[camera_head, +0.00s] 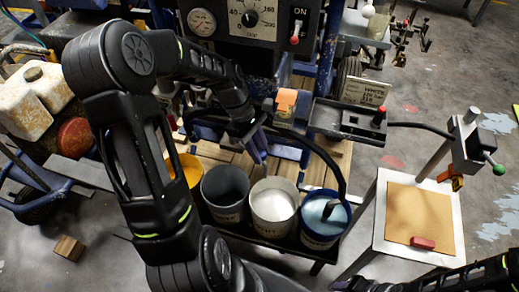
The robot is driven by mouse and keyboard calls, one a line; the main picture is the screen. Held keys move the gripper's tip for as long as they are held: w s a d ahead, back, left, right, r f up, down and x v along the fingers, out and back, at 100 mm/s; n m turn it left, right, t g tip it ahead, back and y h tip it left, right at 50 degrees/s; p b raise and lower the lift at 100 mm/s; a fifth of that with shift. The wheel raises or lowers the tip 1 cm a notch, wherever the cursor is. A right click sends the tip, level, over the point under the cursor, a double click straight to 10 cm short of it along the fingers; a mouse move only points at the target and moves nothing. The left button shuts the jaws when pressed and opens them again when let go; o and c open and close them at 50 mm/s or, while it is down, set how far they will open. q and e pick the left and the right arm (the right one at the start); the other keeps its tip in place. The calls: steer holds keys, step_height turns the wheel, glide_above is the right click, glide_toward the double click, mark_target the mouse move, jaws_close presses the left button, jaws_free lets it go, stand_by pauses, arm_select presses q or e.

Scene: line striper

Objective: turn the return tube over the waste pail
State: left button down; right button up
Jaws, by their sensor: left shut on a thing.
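My left gripper (258,148) is shut on a thin bluish tube end, which I take for the return tube (257,157). It hangs pointing down above the row of pails, near the gap between the dark grey pail (226,185) and the white-filled pail (273,207). The dark grey pail looks empty and seems to be the waste pail; its label is too small to read. The fingers hide part of the tube. My right arm crosses the bottom right corner, and its gripper does not show.
A blue pail (325,219) with a dark pipe in it stands right of the white one; a yellow-filled pail (186,168) stands at left. A black hose (330,160) arcs over the pails. A stand with a tan board (420,214) is at right. The control panel (254,20) rises behind.

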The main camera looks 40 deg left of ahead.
arm_select(q)
steer(key=shift+r, duration=0.1)
stand_by(0.3)
steer(key=s+a+m+g+y+p, duration=0.2)
steer(key=s+a+m+g+p, duration=0.2)
steer(key=s+a+m, duration=0.4)
steer(key=shift+s+a+m+p, duration=0.3)
steer(key=shift+s+m, duration=0.35)
steer(key=shift+m, duration=1.35)
steer(key=shift+d, duration=0.1)
steer(key=c, duration=1.1)
jaws_free()
